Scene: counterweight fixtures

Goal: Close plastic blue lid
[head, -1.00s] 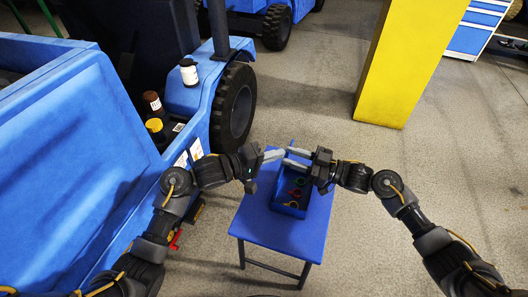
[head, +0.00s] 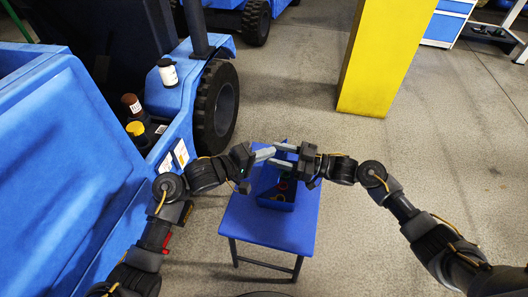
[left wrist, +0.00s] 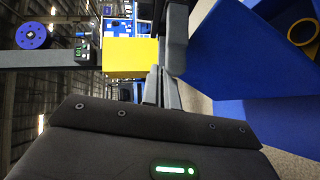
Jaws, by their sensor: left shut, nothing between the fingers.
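A blue box (head: 276,204) stands on a small blue table, its top open, with small red and green items inside. A thin blue upright part, seemingly the raised lid (head: 286,142), shows behind the fingers; my grippers hide most of it. The left wrist view shows a large blue panel (left wrist: 232,48), which may be the lid or a box wall, beside the fingers, with a yellow ring at right. My left gripper (head: 264,153) is shut and empty above the box's left side. My right gripper (head: 285,155) reaches in from the right, its fingers apart, above the box. Contact with the lid is unclear.
The blue table (head: 262,227) has bare room in front of the box. A blue vehicle with a black tyre (head: 215,108) stands left, with bottles on it. A yellow pillar (head: 378,60) stands behind. The floor to the right is clear.

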